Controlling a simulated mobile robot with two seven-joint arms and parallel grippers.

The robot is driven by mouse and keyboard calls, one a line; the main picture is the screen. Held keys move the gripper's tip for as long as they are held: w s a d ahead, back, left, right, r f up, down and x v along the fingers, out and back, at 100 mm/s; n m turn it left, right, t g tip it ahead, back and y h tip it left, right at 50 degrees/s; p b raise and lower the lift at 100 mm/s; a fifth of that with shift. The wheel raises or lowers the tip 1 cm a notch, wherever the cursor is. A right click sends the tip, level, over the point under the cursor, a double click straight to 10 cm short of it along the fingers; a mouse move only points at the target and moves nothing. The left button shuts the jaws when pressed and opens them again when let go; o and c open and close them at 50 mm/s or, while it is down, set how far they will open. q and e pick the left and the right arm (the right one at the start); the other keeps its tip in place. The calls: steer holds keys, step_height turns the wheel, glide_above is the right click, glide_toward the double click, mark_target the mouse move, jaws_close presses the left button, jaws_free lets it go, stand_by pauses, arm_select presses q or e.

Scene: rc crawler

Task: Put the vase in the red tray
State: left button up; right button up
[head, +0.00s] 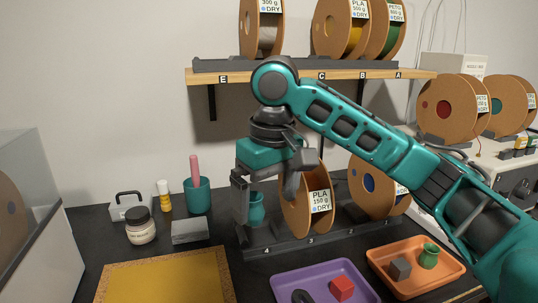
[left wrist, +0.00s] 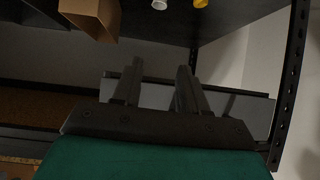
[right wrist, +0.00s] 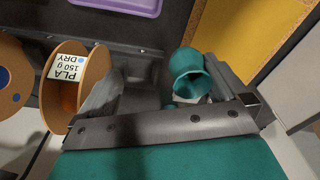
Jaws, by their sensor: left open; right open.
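A teal vase (head: 257,208) stands on the dark slotted rack at the back of the table, at the slot end marked 4. My right gripper (head: 266,202) is open around it, with a finger to either side. In the right wrist view the vase (right wrist: 190,75) lies between the fingers, closer to the right one. No tray looks plainly red; an orange tray (head: 384,280) at the front right holds a grey block (head: 401,268) and a small green jug (head: 429,256). My left gripper (left wrist: 158,85) is open and empty, seen only in the left wrist view.
Spools (head: 307,205) stand in the rack right of the vase. A purple tray (head: 283,285) holds a red cube (head: 342,288) and a dark ring. A yellow mat (head: 165,278) lies front left. A teal cup (head: 198,195), a jar (head: 141,226) and a grey block (head: 190,231) stand behind it.

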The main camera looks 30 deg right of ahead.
step_height(320, 180, up, 8)
steer(key=shift+s+f, duration=0.15)
steer(key=shift+s, duration=0.3)
